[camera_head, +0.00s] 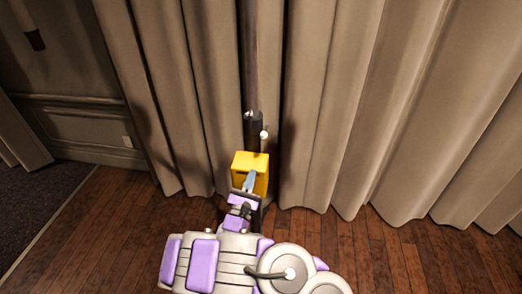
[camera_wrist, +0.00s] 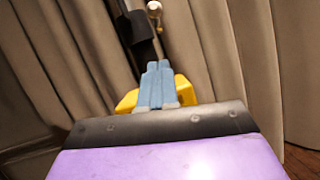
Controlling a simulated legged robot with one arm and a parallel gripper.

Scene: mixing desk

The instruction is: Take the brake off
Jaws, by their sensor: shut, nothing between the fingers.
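My gripper (camera_head: 250,178) is shut and empty, with its blue fingers in front of a yellow block (camera_head: 250,158) low on a dark upright pole (camera_head: 250,60). In the wrist view the closed fingertips (camera_wrist: 156,66) overlap the yellow block (camera_wrist: 186,90), which shows on both sides of them. I cannot tell whether they touch it. Just above the block is a black sleeve (camera_head: 252,128) with a small pale knob (camera_head: 264,134) at its right side. The knob also shows at the top of the wrist view (camera_wrist: 154,6). No part is clearly marked as the brake.
Beige curtains (camera_head: 350,100) hang close behind the pole and to both sides. A wooden floor (camera_head: 370,250) lies open at the lower right and lower left. A dark carpet (camera_head: 30,205) and a panelled wall (camera_head: 80,120) are at the left.

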